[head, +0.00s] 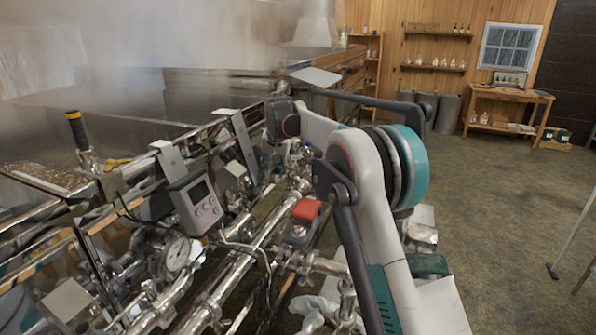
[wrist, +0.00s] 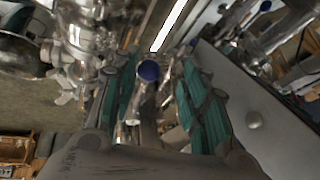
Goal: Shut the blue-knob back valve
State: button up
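The blue knob (wrist: 148,71) of a valve shows in the wrist view, near the middle, on top of shiny metal pipework. My gripper (wrist: 160,78) has its two teal-padded fingers apart, one on each side of the knob. The knob appears between the fingers, nearer the left one; I cannot tell whether either finger touches it. In the head view my arm reaches forward over the pipes, and the gripper is not clear there. Small blue spots among the far fittings are too small to tell apart.
Steel pipes (head: 235,275) crowd the area beside my arm, with a red-topped fitting (head: 306,210), a grey display box (head: 196,203) and a round gauge (head: 177,254). Steam rises over the evaporator pan at upper left. Open floor (head: 495,220) lies to the right, before a wooden table (head: 508,94).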

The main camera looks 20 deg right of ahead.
jog(key=v, duration=1.4)
jog(key=s+d+f+n+b, duration=0.1)
jog(key=s+b, duration=0.4)
jog(key=s, duration=1.4)
jog(key=shift+d+f+n+t, duration=0.3)
jog(key=shift+f+n+t, duration=0.1)
jog(key=shift+w, duration=0.1)
jog(key=c, duration=0.6)
jog(key=w+n+y+p, duration=0.1)
jog(key=w+n+p, duration=0.1)
jog(key=w+p, duration=0.1)
jog(key=w+n+y+p, duration=0.1)
jog(key=w+n+p, duration=0.1)
jog(key=w, duration=0.3)
jog(key=w+n+y+p, duration=0.1)
jog(key=w+n+p, duration=0.1)
jog(key=w+p, duration=0.3)
jog(key=shift+r, duration=0.4)
grip_shut()
jog(key=w+d+f+n+y+p, duration=0.2)
jog(key=w+n+y+p, duration=0.1)
jog(key=w+n+p, duration=0.4)
jog(key=w+p+x, duration=0.1)
jog(key=p+x, duration=0.1)
jog(key=x, duration=0.9)
jog(key=shift+w+d+m, duration=0.2)
jog(key=shift+w+m, duration=0.1)
jog(key=shift+w, duration=0.05)
